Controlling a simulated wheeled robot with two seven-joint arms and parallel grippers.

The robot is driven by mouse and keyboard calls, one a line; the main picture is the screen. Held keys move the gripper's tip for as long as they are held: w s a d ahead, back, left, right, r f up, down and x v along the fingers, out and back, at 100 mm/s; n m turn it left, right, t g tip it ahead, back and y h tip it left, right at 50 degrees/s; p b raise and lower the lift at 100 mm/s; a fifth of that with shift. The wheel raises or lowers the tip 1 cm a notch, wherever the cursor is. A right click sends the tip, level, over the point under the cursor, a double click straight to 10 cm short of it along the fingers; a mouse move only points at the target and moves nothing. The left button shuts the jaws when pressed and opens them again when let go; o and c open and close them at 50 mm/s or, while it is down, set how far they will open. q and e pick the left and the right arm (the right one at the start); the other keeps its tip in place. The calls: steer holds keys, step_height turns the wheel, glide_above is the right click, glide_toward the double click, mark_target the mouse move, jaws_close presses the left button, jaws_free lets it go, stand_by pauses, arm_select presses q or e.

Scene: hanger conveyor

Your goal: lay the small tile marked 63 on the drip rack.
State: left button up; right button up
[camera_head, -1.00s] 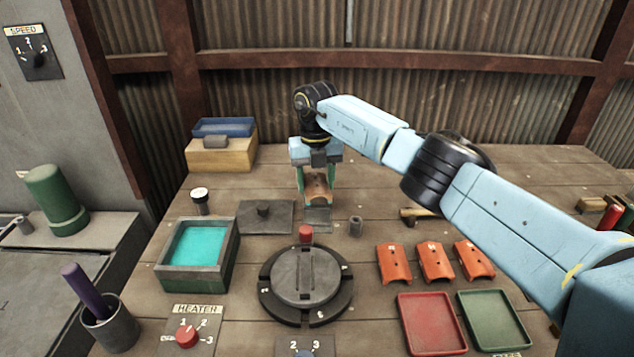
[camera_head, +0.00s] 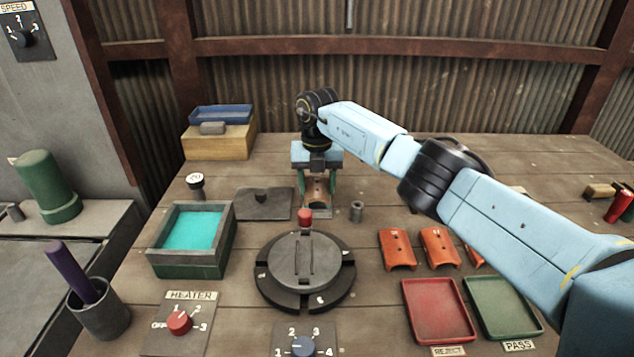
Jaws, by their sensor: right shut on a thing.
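My right gripper (camera_head: 317,186) points down over the back middle of the bench. It is shut on a small brownish piece (camera_head: 317,190), which looks like the small tile, between its green fingers. No number can be read on it, and I cannot tell whether it touches what is under it. I cannot make out the drip rack for certain; the gripper and arm hide part of the bench there. Three orange tiles (camera_head: 397,249) lie to the right, the third partly behind my arm; their marks are too small to read. My left gripper is not in view.
A round dark turntable (camera_head: 340,289) with a red knob behind it stands in front of the gripper. A teal-filled tank (camera_head: 221,262) and a flat lid (camera_head: 275,205) are left. Red (camera_head: 436,283) and green (camera_head: 501,281) trays lie front right. A small grey cylinder (camera_head: 357,211) stands close by.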

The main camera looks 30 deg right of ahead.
steer(key=shift+f, duration=0.65)
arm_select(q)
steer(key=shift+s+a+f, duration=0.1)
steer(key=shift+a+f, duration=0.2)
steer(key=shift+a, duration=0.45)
